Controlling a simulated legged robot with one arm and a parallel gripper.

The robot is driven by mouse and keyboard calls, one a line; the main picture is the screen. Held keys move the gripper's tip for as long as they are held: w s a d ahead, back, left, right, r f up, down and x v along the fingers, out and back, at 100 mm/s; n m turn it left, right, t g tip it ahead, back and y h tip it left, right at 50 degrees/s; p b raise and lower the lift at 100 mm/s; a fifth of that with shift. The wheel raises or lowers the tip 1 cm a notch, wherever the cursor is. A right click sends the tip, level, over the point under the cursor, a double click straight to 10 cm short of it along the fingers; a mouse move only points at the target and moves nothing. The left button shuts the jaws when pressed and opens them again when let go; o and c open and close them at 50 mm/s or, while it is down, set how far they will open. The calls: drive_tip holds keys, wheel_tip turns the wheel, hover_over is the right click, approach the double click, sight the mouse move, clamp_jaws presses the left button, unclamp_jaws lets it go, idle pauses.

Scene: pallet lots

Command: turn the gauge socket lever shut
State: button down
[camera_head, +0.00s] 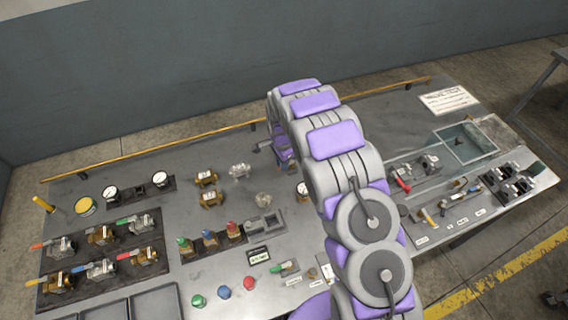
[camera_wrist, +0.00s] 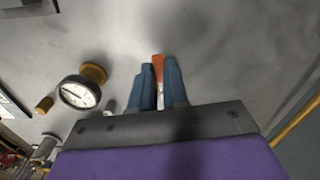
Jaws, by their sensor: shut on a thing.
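In the wrist view my gripper (camera_wrist: 159,76) has two blue fingers closed on a narrow orange-red piece (camera_wrist: 157,63). It looks like a handle, perhaps the gauge socket lever, but its base is hidden and I cannot tell how far it is turned. A round white-faced gauge (camera_wrist: 80,92) with a brass fitting stands left of the fingers, apart from them. In the head view my arm reaches over the middle of the bench and hides most of my gripper and what it holds. A gauge (camera_head: 302,188) shows partly beside my arm.
Valves with coloured handles (camera_head: 100,236) stand at the bench's left. Two gauges (camera_head: 110,193) sit on a dark plate behind them. A yellow rail (camera_head: 190,138) runs along the back edge. A clear tank (camera_head: 466,143) is at the right.

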drive_tip(key=shift+w+a+m, duration=0.2)
drive_tip(key=shift+w+m, duration=0.15)
drive_tip(key=shift+m, duration=0.65)
drive_tip(key=c, duration=1.1)
unclamp_jaws()
drive_tip(key=shift+a, duration=0.15)
wheel_tip(320, 180, up, 17)
drive_tip(key=shift+r+p, duration=0.1)
drive_tip(key=shift+p, duration=0.4)
